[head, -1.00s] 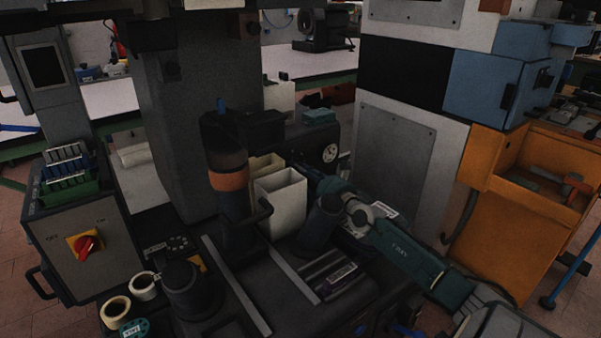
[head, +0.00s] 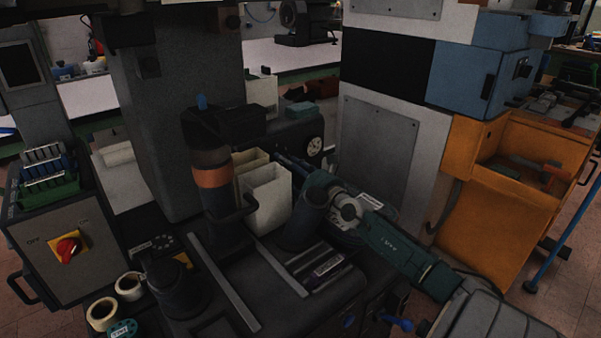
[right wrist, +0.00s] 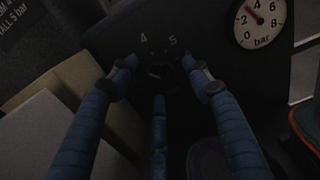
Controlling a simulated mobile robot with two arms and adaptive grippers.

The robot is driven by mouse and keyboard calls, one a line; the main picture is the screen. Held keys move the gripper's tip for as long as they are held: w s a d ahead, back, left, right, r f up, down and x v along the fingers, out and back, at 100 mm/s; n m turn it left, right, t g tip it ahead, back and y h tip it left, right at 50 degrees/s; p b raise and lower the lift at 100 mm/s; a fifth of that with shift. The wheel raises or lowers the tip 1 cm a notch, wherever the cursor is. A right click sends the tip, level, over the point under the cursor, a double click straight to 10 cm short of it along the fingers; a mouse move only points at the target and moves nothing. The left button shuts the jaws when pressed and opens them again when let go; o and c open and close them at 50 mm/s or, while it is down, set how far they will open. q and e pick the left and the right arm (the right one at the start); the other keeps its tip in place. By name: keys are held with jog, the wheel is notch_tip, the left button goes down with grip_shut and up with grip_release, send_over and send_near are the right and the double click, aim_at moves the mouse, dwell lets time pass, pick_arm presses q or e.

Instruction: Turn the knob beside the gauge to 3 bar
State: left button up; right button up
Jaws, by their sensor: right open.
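The round white gauge (head: 314,146) sits on the dark machine panel. It also shows at the top right of the right wrist view (right wrist: 262,20), with its needle pointing up-left between 2 and 4. The dark knob (right wrist: 157,72) is left of and below the gauge, under the printed 4 and 5. It is dim, and its setting cannot be read. My right gripper (right wrist: 158,76) has its blue fingers spread around the knob; contact cannot be told. In the head view, the right gripper (head: 284,161) reaches behind the cream boxes, its tips partly hidden. My left gripper is not in view.
Two open cream boxes (head: 265,200) stand close to the right gripper, left of it in the wrist view. A dark column with an orange band (head: 213,177) stands left of them. The grey panelled cabinet (head: 380,150) rises behind my right arm.

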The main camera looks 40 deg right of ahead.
jog(key=s, duration=0.7)
jog(key=s+a, duration=0.1)
jog(key=s, duration=0.3)
jog(key=shift+r, duration=0.15)
